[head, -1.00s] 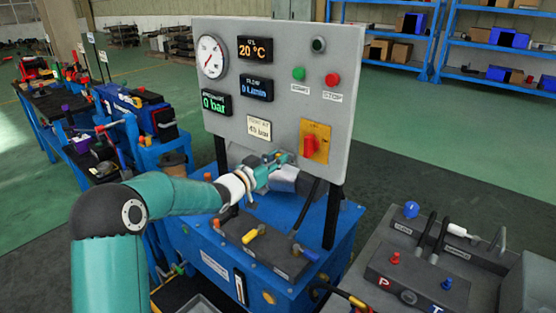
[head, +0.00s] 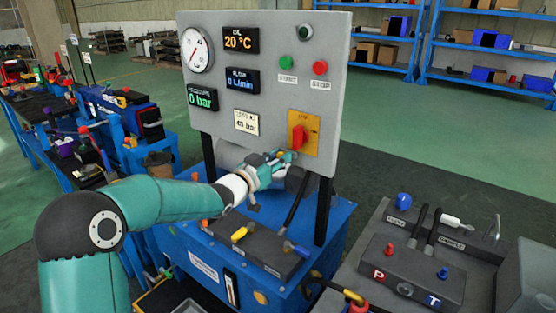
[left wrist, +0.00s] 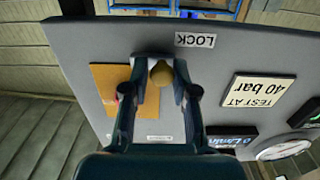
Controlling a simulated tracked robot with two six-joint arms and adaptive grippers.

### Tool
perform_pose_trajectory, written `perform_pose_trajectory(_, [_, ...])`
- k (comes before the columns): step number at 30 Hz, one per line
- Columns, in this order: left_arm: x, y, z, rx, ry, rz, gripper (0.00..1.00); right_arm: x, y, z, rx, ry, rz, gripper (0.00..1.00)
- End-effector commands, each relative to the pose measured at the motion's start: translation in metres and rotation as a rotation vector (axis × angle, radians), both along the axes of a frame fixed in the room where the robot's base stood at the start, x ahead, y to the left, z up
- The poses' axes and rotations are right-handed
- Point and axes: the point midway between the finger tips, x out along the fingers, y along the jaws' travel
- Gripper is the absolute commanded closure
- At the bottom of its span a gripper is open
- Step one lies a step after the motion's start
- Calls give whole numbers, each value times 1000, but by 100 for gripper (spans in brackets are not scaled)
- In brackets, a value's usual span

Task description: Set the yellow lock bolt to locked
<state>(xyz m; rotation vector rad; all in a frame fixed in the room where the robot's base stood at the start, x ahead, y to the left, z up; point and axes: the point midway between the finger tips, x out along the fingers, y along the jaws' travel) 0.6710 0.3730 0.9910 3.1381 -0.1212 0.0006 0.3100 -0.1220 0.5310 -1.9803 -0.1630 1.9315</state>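The yellow lock bolt (left wrist: 162,73) shows in the left wrist view between the two fingers of my left gripper (left wrist: 162,80), close to the LOCK label (left wrist: 195,40) on the grey panel. The wrist view shows the panel upside down. The fingers stand apart, one on each side of the bolt; whether either touches it I cannot tell. In the head view my left gripper (head: 283,158) is at the panel's lower edge, just below the yellow-orange plate. The bolt is not clearly seen there, as the gripper covers that area. My right gripper is not in view.
A red rotary switch (head: 298,137) sits on the yellow-orange plate (head: 313,127) right above my gripper. The panel (head: 265,105) stands on black posts over a blue bench with a valve block (head: 255,250). A grey fitting block (head: 415,268) is at right.

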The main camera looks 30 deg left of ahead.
Motion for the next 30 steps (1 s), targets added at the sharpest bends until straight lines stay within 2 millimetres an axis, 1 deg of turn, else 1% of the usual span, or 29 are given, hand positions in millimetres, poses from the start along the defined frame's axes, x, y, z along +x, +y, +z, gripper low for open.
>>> perform_pose_trajectory(1, [0, -3, -1, 0, 3, -6, 64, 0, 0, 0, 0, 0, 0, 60])
perform_pose_trajectory(3, [0, -3, -1, 0, 3, -5, 52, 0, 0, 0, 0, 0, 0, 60])
perform_pose_trajectory(12, [0, -1, -1, -1, 2, -2, 52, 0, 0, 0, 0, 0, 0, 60])
perform_pose_trajectory(16, [-7, 0, -1, 0, 2, -1, 52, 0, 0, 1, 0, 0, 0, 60])
perform_pose_trajectory(20, [-23, 2, 0, 0, 2, 1, 52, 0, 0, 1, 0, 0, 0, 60])
perform_pose_trajectory(30, [-90, 7, -1, 0, 2, 0, 52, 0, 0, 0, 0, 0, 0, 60])
